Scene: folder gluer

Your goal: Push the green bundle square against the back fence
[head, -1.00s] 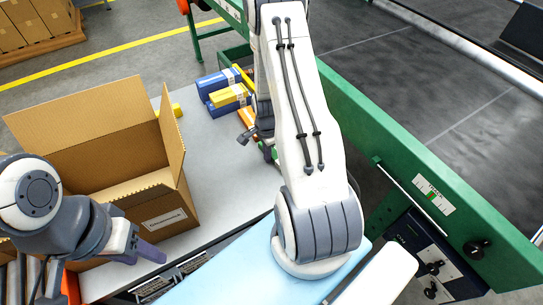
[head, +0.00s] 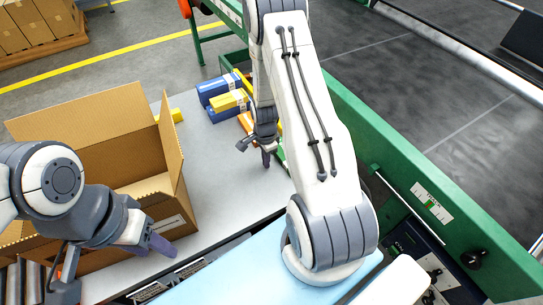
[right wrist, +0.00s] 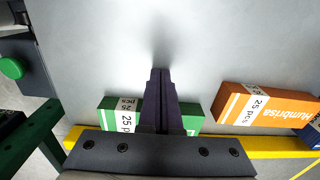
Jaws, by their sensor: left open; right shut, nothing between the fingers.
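The green bundle (right wrist: 122,116) with a white "25 pcs" label lies on the grey table in the right wrist view. In the head view only a sliver of it shows beside my right arm. My right gripper (right wrist: 161,73) is shut and empty; its fingers cross in front of the bundle's middle, tips past its long side. Whether they touch it cannot be told. The right gripper shows in the head view (head: 266,160) low over the table. The yellow fence (right wrist: 258,144) runs behind the bundle; my gripper body hides their gap. My left gripper (head: 160,245) is open near the carton.
An orange bundle (right wrist: 268,104) lies tilted beside the green one. Blue (head: 217,88) and yellow (head: 230,99) bundles lie at the table's far end. An open carton (head: 115,165) stands at left. The green machine frame (head: 430,185) borders the right. The table's middle is clear.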

